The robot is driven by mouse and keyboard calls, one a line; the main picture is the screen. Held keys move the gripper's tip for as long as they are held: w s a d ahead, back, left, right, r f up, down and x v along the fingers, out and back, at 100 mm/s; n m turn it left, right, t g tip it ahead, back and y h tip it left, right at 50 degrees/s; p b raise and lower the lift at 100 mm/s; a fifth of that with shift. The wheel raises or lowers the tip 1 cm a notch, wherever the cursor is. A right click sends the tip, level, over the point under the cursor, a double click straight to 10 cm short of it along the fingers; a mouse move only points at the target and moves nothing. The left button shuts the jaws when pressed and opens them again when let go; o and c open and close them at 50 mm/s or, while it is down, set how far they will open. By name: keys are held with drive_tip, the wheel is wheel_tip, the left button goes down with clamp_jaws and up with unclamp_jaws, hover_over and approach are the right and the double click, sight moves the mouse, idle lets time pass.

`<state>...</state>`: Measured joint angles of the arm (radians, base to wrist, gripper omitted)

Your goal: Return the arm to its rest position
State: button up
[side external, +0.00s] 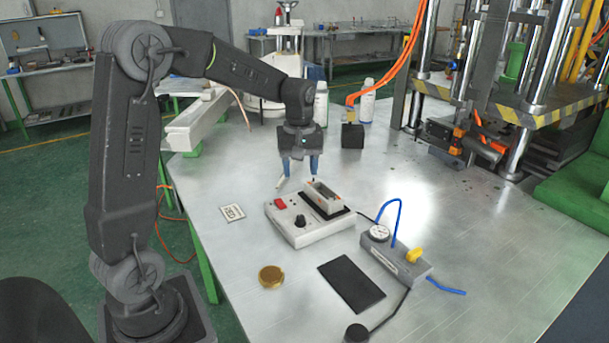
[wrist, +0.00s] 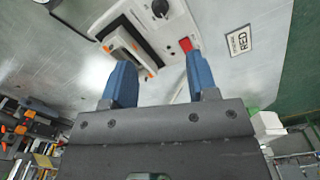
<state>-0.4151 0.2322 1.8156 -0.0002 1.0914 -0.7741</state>
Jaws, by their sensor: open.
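My gripper (side external: 299,178) hangs from my bent arm above the metal table, pointing down. It is just behind the white control box in the side view. In the wrist view its two blue fingers (wrist: 158,88) stand apart with nothing between them. The white control box (side external: 292,232) has a red switch, a black knob and a dark pad bearing a small light tray-like part (side external: 322,197). In the wrist view the box (wrist: 150,25) lies beyond the fingertips, apart from them as far as I can tell.
A label card (side external: 232,213), brass disc (side external: 271,276), black mat (side external: 351,285) and grey regulator block (side external: 395,258) with a blue hose lie on the table (side external: 470,270). White bottles (side external: 367,103) and a black block (side external: 352,136) stand behind. A large press (side external: 500,90) is at right.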

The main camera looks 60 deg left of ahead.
drive_tip(key=s+d+r+m+t, duration=0.2)
drive_tip(key=s+d+r+m, duration=0.1)
drive_tip(key=s+d+m, duration=0.3)
drive_tip(key=s+d+r+m+t, duration=0.3)
drive_tip(key=s+d+m, duration=0.4)
drive_tip(key=s+d, duration=0.3)
drive_tip(key=shift+s+d+m+t, duration=0.25)
drive_tip(key=shift+s+m+t, duration=0.05)
drive_tip(key=shift+s, duration=0.8)
